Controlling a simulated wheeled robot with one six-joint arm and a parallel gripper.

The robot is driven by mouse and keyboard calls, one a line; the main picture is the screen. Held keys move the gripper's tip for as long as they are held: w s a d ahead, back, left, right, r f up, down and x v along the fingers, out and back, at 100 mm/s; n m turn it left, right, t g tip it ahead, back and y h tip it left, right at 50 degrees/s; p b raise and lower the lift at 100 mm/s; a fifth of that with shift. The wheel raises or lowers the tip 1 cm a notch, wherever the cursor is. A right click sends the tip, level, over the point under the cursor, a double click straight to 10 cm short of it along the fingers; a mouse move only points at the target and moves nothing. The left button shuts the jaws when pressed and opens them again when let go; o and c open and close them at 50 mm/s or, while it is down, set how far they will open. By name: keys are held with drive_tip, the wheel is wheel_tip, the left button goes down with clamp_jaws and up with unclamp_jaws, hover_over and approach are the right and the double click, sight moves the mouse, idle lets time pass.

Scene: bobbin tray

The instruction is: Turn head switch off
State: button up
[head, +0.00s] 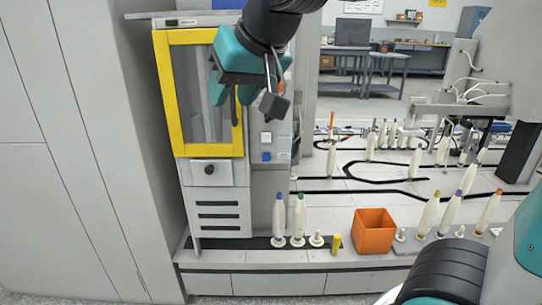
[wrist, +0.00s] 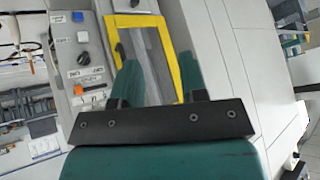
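A yellow-framed window door (head: 198,152) is on the grey machine cabinet (head: 247,206) at the left of the head view. A switch panel to its right carries a white switch (head: 266,137) and a blue one (head: 266,156). I cannot read which is the head switch. My gripper (head: 231,94) is in front of the door's upper part, left of the panel. Its teal fingers (wrist: 155,60) are apart with nothing between them.
Two full bobbins (head: 279,220) stand on the ledge below, beside a yellow cylinder (head: 335,244) and an orange bin (head: 374,232). More bobbins (head: 449,213) stand at the right. A tall grey cabinet (head: 95,130) closes off the left side.

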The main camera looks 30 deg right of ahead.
drive_tip(key=w+d+f+m+t+h+b, duration=0.3)
drive_tip(key=d+m+b, duration=0.35)
drive_tip(key=b, duration=0.85)
drive_tip(key=d+f+m+t+h+b, duration=0.35)
drive_tip(key=d+f+m+b, duration=0.35)
drive_tip(key=b, duration=0.8)
drive_tip(key=w+d+f+n+p, duration=0.1)
drive_tip(key=w+d+p, duration=0.1)
drive_tip(key=w, duration=0.6)
drive_tip(key=w+d+f+p, duration=0.2)
drive_tip(key=w+d+p, duration=0.1)
drive_tip(key=w, duration=0.4)
drive_tip(key=shift+w+d+f+n, duration=0.2)
drive_tip(key=shift+w+d+n, duration=0.2)
drive_tip(key=shift+d, duration=0.3)
clamp_jaws()
